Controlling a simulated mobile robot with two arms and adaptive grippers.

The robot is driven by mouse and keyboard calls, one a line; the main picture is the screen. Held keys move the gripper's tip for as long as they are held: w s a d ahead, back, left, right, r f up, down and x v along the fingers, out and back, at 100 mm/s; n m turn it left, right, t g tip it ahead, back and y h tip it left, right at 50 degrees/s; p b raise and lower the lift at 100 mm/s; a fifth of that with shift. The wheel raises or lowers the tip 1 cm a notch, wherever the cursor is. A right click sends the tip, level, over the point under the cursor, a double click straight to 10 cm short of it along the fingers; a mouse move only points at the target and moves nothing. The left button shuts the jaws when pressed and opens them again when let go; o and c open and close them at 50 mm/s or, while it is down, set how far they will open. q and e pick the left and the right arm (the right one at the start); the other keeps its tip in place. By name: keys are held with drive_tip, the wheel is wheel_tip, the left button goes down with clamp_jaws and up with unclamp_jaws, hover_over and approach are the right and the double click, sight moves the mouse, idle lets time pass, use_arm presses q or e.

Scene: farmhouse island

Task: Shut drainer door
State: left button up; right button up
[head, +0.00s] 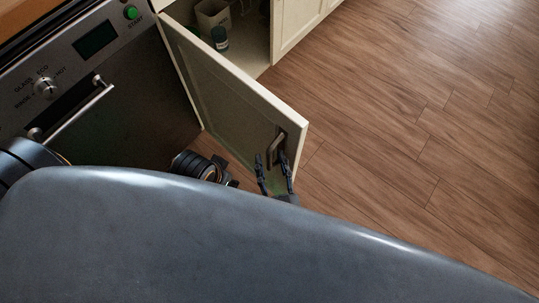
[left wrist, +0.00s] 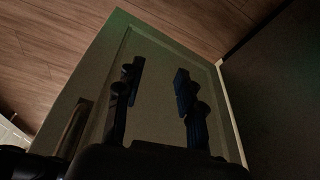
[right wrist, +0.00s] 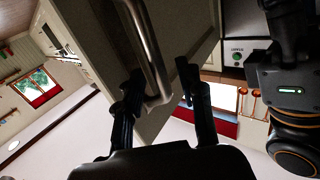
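The cream cabinet door (head: 225,95) stands swung open beside the dishwasher in the head view. Its bar handle (head: 276,146) is near the free edge. My right gripper (head: 273,168) is at the handle with its fingers apart. In the right wrist view the handle (right wrist: 150,50) lies between the open fingers (right wrist: 160,78), closer to the left finger; I cannot tell whether it touches. My left gripper (left wrist: 158,78) is open and empty, facing the door panel (left wrist: 160,48) in the left wrist view.
The dishwasher (head: 75,75) with its bar handle stands left of the door. The open cabinet holds a beige container (head: 212,14) and a dark green item (head: 220,38). Wooden floor (head: 400,110) to the right is clear.

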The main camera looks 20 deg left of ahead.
drive_tip(key=shift+x, duration=1)
clamp_jaws()
